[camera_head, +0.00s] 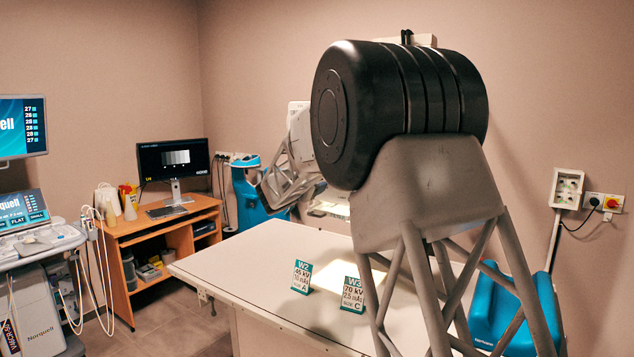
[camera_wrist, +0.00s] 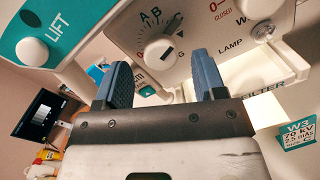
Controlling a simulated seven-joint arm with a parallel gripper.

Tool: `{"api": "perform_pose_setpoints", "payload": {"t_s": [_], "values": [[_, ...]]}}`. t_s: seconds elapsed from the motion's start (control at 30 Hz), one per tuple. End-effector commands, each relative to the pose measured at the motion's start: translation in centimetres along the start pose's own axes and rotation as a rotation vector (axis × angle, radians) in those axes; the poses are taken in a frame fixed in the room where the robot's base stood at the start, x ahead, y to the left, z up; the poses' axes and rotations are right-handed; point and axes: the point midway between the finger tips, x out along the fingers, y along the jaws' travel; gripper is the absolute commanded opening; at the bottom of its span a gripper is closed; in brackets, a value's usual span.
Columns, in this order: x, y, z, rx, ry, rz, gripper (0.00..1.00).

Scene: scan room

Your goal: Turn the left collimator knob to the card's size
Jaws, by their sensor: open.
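The collimator panel fills the top of the wrist view. Its left knob (camera_wrist: 160,52) is round and pale, with a dark mark on its face and the letters A, B and C around its upper side. Its exact setting is hard to read. My gripper (camera_wrist: 160,65) is open, with one blue-grey finger on each side of the knob in the picture; I cannot tell whether they touch it. Two cards stand on the table: the W2 card (camera_head: 302,277) reads 45 kV and A, the W3 card (camera_head: 352,294) reads 70 kV and C. The head view hides my gripper.
A second knob (camera_wrist: 258,6), marked 0 CLOSED, is at the upper right, near a lamp button (camera_wrist: 264,29). A white LIFT button (camera_wrist: 32,50) is at left. The pale table (camera_head: 235,268) is mostly clear. A wooden desk (camera_head: 118,240) stands beyond.

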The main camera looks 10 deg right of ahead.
Motion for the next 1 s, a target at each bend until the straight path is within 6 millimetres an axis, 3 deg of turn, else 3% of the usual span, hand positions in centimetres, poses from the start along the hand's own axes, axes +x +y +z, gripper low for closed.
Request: {"api": "perform_pose_setpoints", "payload": {"t_s": [0.4, 1.0], "values": [[-4.7, 0.0, 0.1, 0.0, -0.001, 0.0, 0.64], [-5.3, -0.4, 0.3, 0.01, 0.004, -0.009, 0.64]]}}
